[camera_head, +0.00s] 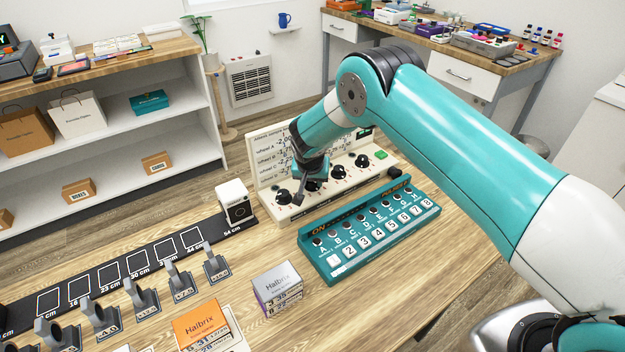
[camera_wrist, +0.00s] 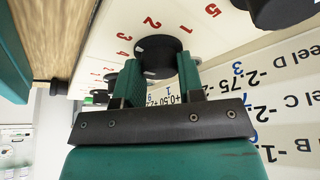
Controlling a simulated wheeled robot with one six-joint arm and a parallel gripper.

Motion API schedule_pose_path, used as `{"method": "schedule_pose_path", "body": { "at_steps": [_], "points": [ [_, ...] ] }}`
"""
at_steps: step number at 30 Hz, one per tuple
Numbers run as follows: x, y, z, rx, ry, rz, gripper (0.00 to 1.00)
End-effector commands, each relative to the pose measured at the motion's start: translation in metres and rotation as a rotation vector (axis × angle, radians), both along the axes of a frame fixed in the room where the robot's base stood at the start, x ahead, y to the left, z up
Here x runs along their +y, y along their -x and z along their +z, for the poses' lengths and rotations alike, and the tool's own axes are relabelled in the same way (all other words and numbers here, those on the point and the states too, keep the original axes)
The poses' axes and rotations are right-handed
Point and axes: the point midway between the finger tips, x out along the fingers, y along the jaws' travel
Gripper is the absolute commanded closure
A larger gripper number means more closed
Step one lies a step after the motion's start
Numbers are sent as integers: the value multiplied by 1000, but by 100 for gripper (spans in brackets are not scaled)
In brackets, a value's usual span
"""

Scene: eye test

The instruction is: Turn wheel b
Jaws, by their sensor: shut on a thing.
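A cream panel (camera_head: 262,184) with an upright printed back stands on the wooden table. It carries a row of dark round wheels. The first wheel (camera_head: 283,197), third wheel (camera_head: 338,172) and fourth wheel (camera_head: 362,160) stand free.
A teal box (camera_head: 340,262) with lettered knobs and numbered keys stands close in front of the panel. A green button (camera_head: 381,155) is at the panel's right end. A white block (camera_head: 234,201) stands left of the panel. A Halbrix box (camera_head: 278,288) lies nearer.

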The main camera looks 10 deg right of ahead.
Motion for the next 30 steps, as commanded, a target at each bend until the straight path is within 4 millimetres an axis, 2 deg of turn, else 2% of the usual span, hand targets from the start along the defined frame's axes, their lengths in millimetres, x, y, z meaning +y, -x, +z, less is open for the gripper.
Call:
{"method": "schedule_pose_path", "body": {
  "at_steps": [18,30],
  "points": [
    [-3,0,-2,-2,-1,488,88],
    [-3,0,-1,-1,0,697,88]
  ]
}}
